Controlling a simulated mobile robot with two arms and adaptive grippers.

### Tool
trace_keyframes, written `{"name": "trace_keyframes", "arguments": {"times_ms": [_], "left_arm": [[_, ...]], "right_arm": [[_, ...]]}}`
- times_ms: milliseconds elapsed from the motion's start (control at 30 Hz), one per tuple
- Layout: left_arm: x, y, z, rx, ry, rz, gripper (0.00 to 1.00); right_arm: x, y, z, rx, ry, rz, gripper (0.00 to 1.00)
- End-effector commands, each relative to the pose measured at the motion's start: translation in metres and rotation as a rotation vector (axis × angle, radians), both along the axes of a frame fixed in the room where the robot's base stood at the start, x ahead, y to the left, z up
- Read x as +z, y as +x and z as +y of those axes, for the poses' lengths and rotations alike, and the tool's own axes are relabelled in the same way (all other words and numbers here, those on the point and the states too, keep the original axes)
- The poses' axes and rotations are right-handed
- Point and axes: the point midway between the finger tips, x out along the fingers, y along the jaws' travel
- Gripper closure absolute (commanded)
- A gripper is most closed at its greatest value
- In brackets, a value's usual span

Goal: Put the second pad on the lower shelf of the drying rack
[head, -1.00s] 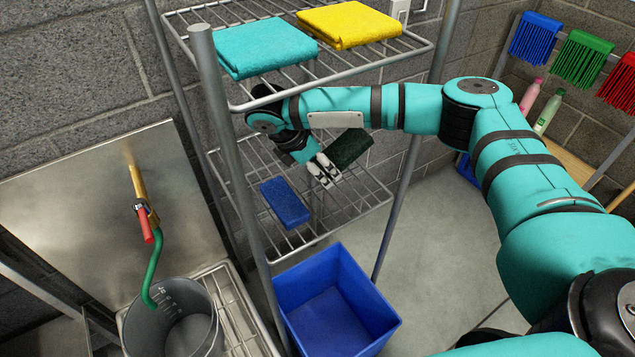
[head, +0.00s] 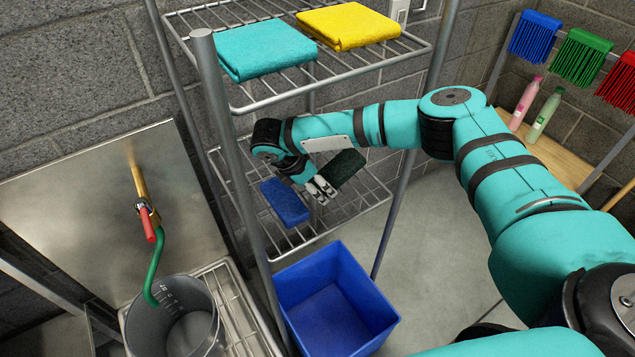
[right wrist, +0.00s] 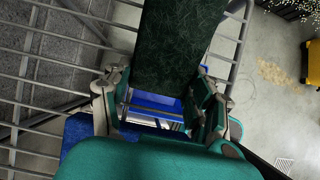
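My right gripper (head: 322,191) is shut on a dark green pad (head: 346,168), with its fingers on the two sides of the pad's near end. The pad sticks out from the fingertips over the right part of the lower shelf (head: 343,223); I cannot tell whether it touches the wires. In the right wrist view the pad (right wrist: 182,45) runs up from between the fingers (right wrist: 160,105). A blue pad (head: 284,201) lies on the left part of the lower shelf, beside the gripper. My left gripper is not in view.
A folded teal cloth (head: 265,48) and a yellow cloth (head: 349,25) lie on the upper shelf (head: 290,88), above my forearm. Rack posts (head: 228,140) stand at the sides. A blue bin (head: 335,300) stands below, and a grey bucket (head: 175,318) at lower left.

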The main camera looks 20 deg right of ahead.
Motion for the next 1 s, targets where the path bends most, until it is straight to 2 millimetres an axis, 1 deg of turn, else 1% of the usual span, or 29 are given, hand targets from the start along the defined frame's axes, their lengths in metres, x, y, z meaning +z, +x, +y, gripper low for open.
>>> {"name": "trace_keyframes", "arguments": {"times_ms": [33,167,200,433,533,667,833,1000], "left_arm": [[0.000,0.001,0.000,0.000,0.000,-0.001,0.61],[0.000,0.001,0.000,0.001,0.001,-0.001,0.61],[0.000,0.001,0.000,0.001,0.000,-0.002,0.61],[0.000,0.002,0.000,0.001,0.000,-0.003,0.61],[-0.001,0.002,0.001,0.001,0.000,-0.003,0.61],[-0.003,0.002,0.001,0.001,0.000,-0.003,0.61],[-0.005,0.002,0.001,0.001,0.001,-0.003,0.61],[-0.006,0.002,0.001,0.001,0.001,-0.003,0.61]], "right_arm": [[0.000,0.000,0.000,0.000,0.000,0.000,0.37],[0.000,0.000,0.000,0.000,0.001,0.000,0.20],[0.000,0.000,0.000,0.000,0.001,0.000,0.19],[0.001,0.000,0.000,0.000,0.001,0.000,0.19],[0.006,0.000,0.002,0.001,0.002,-0.001,0.19],[0.022,-0.001,0.012,0.002,0.003,-0.002,0.19],[0.048,-0.003,0.026,0.003,0.002,-0.003,0.19],[0.064,-0.004,0.034,0.000,0.001,0.000,0.19]]}}
